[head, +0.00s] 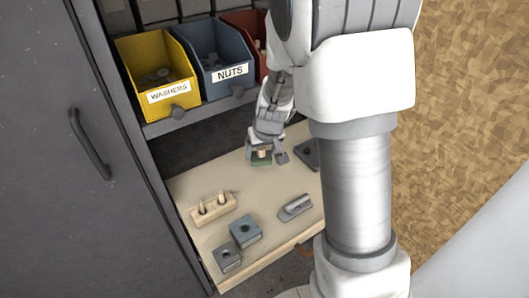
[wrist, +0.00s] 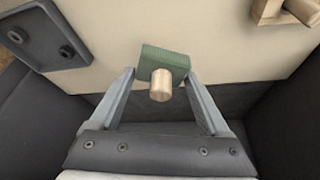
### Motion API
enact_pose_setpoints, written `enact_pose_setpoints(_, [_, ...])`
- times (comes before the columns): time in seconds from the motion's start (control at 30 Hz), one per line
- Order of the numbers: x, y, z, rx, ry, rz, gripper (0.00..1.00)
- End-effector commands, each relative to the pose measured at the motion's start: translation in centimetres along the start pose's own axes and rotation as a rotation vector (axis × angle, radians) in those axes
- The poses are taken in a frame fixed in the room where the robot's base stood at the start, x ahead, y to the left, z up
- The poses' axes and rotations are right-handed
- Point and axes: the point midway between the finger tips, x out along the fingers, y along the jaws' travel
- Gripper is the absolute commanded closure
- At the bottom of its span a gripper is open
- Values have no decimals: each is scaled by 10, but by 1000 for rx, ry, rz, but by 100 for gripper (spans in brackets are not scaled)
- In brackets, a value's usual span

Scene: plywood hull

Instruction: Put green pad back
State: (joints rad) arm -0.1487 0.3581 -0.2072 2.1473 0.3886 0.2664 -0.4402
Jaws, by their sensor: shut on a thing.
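The green pad (head: 261,162) is a small green block with a pale wooden knob (wrist: 161,86) on it. My gripper (head: 265,150) is shut on it, with one finger on each side of the pad in the wrist view, where the green face (wrist: 168,58) shows between the fingertips. The pad is at the rear part of the pale wooden board (head: 190,184). I cannot tell whether it touches the board or hangs just above it.
The board also carries a wooden block with two pegs (head: 213,208), grey blocks with holes (head: 246,231), a grey metal piece (head: 295,208) and a dark plate (head: 311,158). Yellow (head: 150,60) and blue (head: 205,45) bins stand behind. A grey cabinet door (head: 60,150) is at left.

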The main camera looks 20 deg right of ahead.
Motion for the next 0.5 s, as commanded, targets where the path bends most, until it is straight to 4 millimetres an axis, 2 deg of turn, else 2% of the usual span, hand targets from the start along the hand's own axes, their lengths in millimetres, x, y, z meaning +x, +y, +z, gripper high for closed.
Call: enact_pose_setpoints(0.5, [29, -9, -22, -1, 0, 0, 72])
